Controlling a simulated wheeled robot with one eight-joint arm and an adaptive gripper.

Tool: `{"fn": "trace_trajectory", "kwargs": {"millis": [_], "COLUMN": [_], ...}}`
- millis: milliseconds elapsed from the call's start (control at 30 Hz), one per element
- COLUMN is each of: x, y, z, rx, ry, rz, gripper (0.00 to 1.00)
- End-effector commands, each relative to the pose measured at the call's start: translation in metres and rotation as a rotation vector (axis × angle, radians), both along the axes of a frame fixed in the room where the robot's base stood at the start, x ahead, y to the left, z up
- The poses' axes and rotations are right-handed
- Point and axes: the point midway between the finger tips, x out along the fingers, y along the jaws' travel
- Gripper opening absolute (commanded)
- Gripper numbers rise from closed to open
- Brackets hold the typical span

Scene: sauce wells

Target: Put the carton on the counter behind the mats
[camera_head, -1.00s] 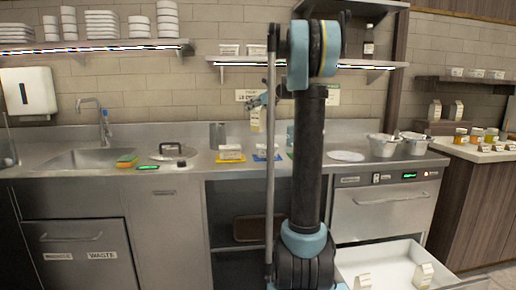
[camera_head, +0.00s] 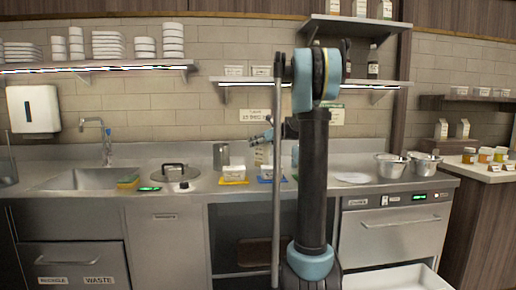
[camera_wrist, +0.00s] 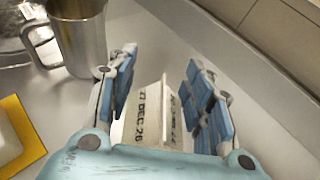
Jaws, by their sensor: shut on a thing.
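My gripper (camera_wrist: 158,95) is shut on a pale carton (camera_wrist: 150,112) with printed date text, seen between its blue finger pads. In the head view the carton (camera_head: 262,156) hangs below my gripper, low over the counter behind the mats; I cannot tell whether its base touches the counter. The yellow mat (camera_head: 234,182) bears a white tub, and the blue mat (camera_head: 264,180) bears another, partly hidden by my arm. The yellow mat also shows at the wrist view's left edge (camera_wrist: 36,150). The steel counter (camera_head: 205,187) runs along the wall.
A steel pitcher (camera_head: 221,156) stands left of the carton, close by in the wrist view too (camera_wrist: 80,40). A lidded pan (camera_head: 175,172) lies farther left by the sink. Steel pots (camera_head: 391,166) and a white plate (camera_head: 352,178) are at right. The wall is close behind.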

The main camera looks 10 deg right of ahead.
Motion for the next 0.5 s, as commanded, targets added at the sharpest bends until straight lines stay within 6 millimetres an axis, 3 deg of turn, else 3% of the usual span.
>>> {"fn": "trace_trajectory", "kwargs": {"millis": [100, 333, 367, 433, 500], "x": [0.0, 0.0, 0.0, 0.0, 0.0], "y": [0.0, 0.0, 0.0, 0.0, 0.0], "z": [-0.014, -0.017, -0.018, -0.018, -0.018], "rx": [0.001, 0.0, 0.0, 0.0, 0.0], "ry": [-0.001, 0.0, 0.0, 0.0, 0.0], "rz": [0.0, 0.0, 0.0, 0.0, 0.0], "gripper": [0.0, 0.0, 0.51, 0.67, 0.67]}}
